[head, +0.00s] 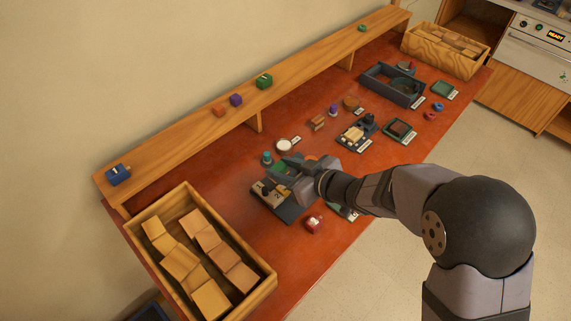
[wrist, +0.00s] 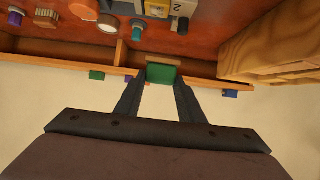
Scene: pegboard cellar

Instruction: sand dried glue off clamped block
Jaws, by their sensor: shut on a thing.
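The clamped wooden block (head: 266,192) sits in a fixture on a dark base (head: 292,213) at the front middle of the red-brown bench. A yellow and grey part marked "2" (wrist: 168,8) shows at the top edge of the wrist view. My gripper (head: 284,174) is just beside and above this fixture in the head view. In the wrist view its fingers (wrist: 161,82) are shut on a green block (wrist: 162,74), which looks like a sanding block. I cannot tell whether it touches the clamped block. Any dried glue is too small to make out.
A teal bottle (head: 267,158) and a white round jar (head: 284,145) stand close behind my gripper. A red item (head: 313,224) lies in front. A wooden crate (head: 262,285) of blocks stands at left. Other small trays fill the bench's right.

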